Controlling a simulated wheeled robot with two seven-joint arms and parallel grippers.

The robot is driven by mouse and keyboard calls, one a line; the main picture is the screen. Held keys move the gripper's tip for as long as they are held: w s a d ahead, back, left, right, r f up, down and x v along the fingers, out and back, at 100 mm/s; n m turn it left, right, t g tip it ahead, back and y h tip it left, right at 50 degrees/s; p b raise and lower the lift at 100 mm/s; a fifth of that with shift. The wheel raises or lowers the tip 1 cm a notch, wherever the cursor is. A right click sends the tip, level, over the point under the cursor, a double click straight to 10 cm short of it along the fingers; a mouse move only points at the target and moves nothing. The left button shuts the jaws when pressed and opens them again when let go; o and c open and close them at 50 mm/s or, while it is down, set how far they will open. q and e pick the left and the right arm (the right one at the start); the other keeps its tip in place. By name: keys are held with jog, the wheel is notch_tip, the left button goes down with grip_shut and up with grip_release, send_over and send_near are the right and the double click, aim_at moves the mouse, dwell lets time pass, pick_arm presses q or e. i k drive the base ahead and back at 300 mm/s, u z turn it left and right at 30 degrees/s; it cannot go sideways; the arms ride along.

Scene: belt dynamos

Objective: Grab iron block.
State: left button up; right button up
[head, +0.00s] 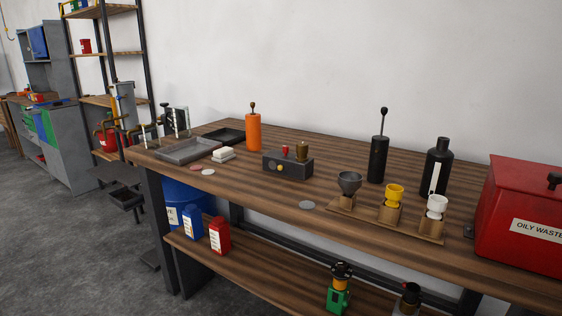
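A dark grey rectangular block (285,168) sits on the wooden workbench (250,197), near the middle of its top. It is the most block-like dark metal thing in view, but I cannot tell for sure that it is the iron block. It has a small brass-coloured knob on its front face. Neither of my grippers shows in the head view.
Right are black bottles, small cups (394,194) on wooden stands and a red oily-waste bin (520,210). Bench top before the block is mostly clear.

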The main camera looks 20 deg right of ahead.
aim_at(297, 166)
jog(key=u, duration=1.05)
jog(key=i, duration=0.9)
jog(key=z, duration=1.35)
